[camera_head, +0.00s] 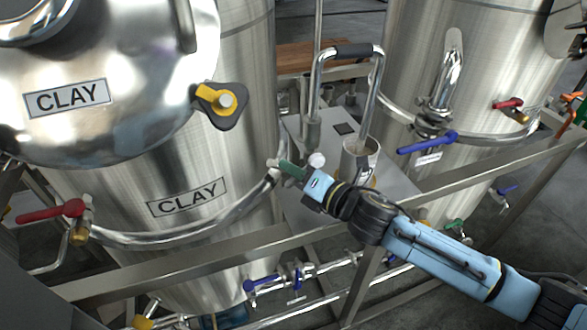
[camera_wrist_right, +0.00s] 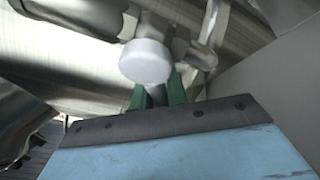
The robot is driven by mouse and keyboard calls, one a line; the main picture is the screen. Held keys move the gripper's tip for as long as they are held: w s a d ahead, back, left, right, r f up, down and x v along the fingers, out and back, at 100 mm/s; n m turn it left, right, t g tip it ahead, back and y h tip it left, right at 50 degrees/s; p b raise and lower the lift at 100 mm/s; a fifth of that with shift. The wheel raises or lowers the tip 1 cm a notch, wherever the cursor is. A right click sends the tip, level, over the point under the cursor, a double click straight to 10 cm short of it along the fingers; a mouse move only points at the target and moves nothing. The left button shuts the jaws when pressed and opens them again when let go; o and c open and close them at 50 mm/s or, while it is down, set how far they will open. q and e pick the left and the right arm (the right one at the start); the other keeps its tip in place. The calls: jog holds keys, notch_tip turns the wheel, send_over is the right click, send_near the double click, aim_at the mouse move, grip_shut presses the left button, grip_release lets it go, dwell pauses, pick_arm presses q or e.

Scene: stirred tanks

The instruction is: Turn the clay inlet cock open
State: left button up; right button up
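The clay tank (camera_head: 130,165) is the steel vessel at the left with two CLAY labels. A curved pipe (camera_head: 205,232) runs around it, with a red-handled cock (camera_head: 55,212) at its left end. My right gripper (camera_head: 290,169), with green fingers on a blue body, reaches the pipe's right end. A white round knob (camera_head: 317,160) is beside it. In the right wrist view the knob (camera_wrist_right: 145,62) covers part of the green fingers (camera_wrist_right: 158,92), which stand a little apart. I cannot tell whether they touch anything. Which cock is the clay inlet is not marked. My left gripper is out of view.
A steel frame rail (camera_head: 190,250) crosses in front of the tanks. A second tank (camera_head: 425,60) stands at the right with a blue-handled cock (camera_head: 428,143) and a red-handled one (camera_head: 508,103). A bent pipe (camera_head: 345,50) rises between the tanks. Lower pipes carry another blue cock (camera_head: 262,283).

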jog(key=o, duration=0.4)
jog(key=b+v, duration=0.1)
jog(key=v, duration=1.2)
jog(key=shift+s, duration=0.15)
jog(key=shift+d+r, duration=0.1)
jog(key=shift+r, duration=0.05)
